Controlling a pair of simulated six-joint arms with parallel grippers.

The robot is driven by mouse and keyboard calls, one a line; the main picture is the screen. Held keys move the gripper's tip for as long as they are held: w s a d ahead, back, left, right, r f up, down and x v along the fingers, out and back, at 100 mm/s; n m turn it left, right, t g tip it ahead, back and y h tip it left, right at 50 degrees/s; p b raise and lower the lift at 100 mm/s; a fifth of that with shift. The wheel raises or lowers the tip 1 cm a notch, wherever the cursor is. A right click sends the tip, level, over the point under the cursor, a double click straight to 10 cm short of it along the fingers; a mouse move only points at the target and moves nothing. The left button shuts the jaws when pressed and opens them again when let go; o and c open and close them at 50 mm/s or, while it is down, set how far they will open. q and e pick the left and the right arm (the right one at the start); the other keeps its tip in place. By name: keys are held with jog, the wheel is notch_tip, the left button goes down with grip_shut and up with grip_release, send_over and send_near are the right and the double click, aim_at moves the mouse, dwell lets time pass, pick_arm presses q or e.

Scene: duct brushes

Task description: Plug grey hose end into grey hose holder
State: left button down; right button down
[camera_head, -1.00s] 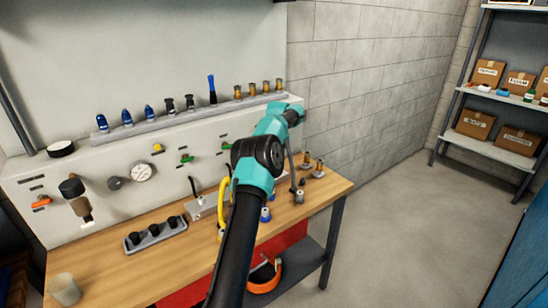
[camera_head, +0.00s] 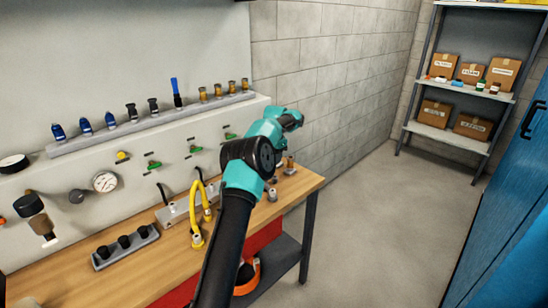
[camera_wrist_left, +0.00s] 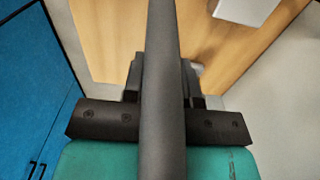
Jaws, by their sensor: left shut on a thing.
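In the left wrist view my left gripper (camera_wrist_left: 162,85) is shut on a thick dark grey hose (camera_wrist_left: 163,120), which runs up the middle of the picture. Its end is out of view. In the head view my teal and black left arm (camera_head: 250,165) reaches over the right part of the bench; its fingers and the held hose are hidden behind it. A grey block (camera_head: 172,216) with a dark hose stub stands on the bench left of the arm. I cannot tell for sure which part is the grey hose holder. My right gripper is not in view.
A yellow hose (camera_head: 197,205) loops beside the block. A tray with black caps (camera_head: 125,248) lies on the wooden bench (camera_head: 75,280). Small fittings (camera_head: 272,195) stand near its right end. Brushes line the ledge (camera_head: 150,128) behind. The floor (camera_head: 370,220) to the right is clear.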

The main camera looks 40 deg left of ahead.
pick_arm(q)
jog(key=shift+f, duration=2.85)
jog(key=shift+f, duration=0.45)
jog(key=c, duration=0.8)
grip_release()
notch_tip(320, 180, up, 16)
jog(key=shift+w, duration=0.1)
jog(key=shift+r, duration=0.65)
